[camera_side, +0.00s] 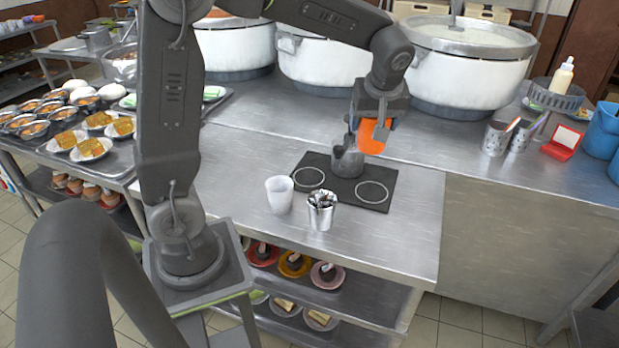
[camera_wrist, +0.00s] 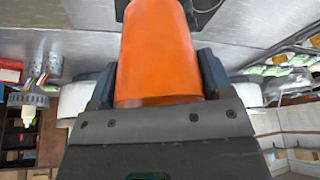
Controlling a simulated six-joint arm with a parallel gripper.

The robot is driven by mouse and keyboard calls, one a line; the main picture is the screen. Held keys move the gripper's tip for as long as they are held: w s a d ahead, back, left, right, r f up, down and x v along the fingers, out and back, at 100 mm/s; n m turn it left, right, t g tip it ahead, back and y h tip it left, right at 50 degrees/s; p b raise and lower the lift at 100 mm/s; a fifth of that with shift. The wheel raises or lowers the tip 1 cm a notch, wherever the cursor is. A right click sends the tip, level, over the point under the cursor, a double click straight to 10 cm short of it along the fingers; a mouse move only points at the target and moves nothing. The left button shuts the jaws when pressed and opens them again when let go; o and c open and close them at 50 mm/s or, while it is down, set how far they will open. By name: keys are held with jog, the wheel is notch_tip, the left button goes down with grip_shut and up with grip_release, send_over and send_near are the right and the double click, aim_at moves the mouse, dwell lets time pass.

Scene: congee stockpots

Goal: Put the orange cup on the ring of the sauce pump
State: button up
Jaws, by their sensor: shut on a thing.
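My gripper (camera_side: 380,122) is shut on the orange cup (camera_side: 371,139) and holds it above the back of the black mat (camera_side: 340,189). In the wrist view the cup (camera_wrist: 158,45) fills the middle, between the two fingers of my gripper (camera_wrist: 158,82). The mat has two white rings, a left ring (camera_side: 309,187) and a right ring (camera_side: 372,201). A grey metal vessel (camera_side: 347,163), perhaps the sauce pump, stands at the mat's back middle, in front of and below the cup. Whether it stands on a ring is hidden. The cup's clearance is unclear.
A white cup (camera_side: 279,194) and a metal cup of utensils (camera_side: 321,212) stand left and in front of the mat. Large stockpots (camera_side: 460,78) line the back. A basket (camera_side: 556,96) with a pale nozzle bottle (camera_side: 562,77) is far right. Counter right of the mat is clear.

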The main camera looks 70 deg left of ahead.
jog(key=s+a+n+g, duration=0.1)
jog(key=s+a, duration=0.4)
jog(key=a, duration=0.4)
jog(key=s+a+n, duration=0.2)
jog(key=s+a, duration=0.4)
jog(key=a, duration=0.3)
jog(key=s+a+n+g, duration=0.1)
jog(key=s+a, duration=0.4)
jog(key=a, duration=0.4)
notch_tip(320, 180, down, 11)
jog(key=shift+w+d+f, duration=0.8)
jog(key=shift+w+f, duration=1.05)
jog(key=shift+w+d+f, duration=0.85)
jog(key=shift+w+f, duration=1)
jog(key=shift+w, duration=0.05)
jog(key=shift+w+d+f, duration=0.8)
jog(key=shift+w+f, duration=1.05)
jog(key=o, duration=0.9)
jog(key=shift+f, duration=0.15)
